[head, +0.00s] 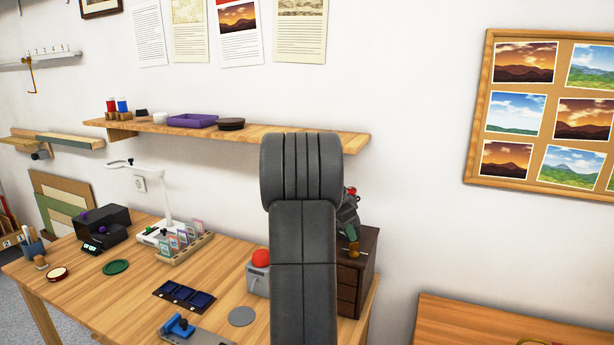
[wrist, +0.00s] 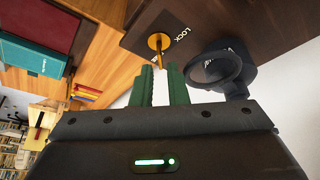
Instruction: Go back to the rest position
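My arm rises through the middle of the head view and hides part of the scene. Only a small part of my gripper (head: 350,222) shows to its right, above the dark wooden drawer cabinet (head: 359,278). In the wrist view the two green fingers of my gripper (wrist: 161,72) stand apart with a gap between them. A yellow key-like knob (wrist: 159,42) on the dark panel marked LOCK is just beyond the fingertips, and I see nothing held. The knob also shows in the head view (head: 354,253).
A dark ring-shaped part (wrist: 214,68) sits close right of the fingers. The wooden desk (head: 130,288) holds a red-button box (head: 259,275), blue-black tiles (head: 184,295) and a white lamp (head: 166,190). A shelf (head: 260,131) crosses the wall behind my arm.

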